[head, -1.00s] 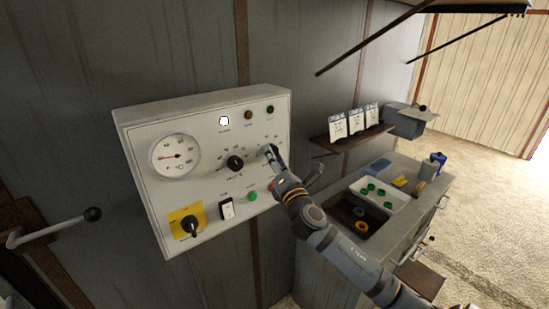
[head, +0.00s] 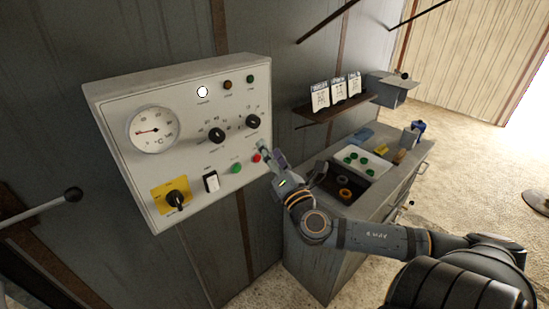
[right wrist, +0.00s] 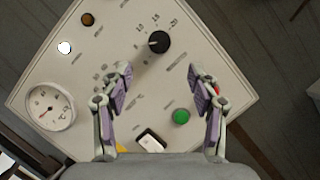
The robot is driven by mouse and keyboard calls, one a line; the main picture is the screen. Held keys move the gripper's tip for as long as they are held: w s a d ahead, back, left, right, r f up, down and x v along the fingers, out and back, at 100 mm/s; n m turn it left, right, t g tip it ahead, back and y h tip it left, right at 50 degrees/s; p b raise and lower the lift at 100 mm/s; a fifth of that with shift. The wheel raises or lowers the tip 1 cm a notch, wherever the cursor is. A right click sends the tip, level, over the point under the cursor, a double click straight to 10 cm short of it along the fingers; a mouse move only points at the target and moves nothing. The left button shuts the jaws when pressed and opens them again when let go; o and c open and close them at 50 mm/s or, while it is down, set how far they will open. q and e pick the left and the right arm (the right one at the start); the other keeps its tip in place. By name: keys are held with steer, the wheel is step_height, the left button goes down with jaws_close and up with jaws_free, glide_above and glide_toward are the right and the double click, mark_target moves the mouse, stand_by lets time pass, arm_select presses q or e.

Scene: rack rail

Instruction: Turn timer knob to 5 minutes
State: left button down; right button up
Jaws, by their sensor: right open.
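The control panel (head: 190,175) is a pale box on the wall with two black knobs. My left gripper is out of view.
A round gauge (head: 153,131) is at left. A counter (head: 385,200) with a tray stands right.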

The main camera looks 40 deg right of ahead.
steer(key=shift+v, duration=1)
steer(key=shift+a, duration=0.1)
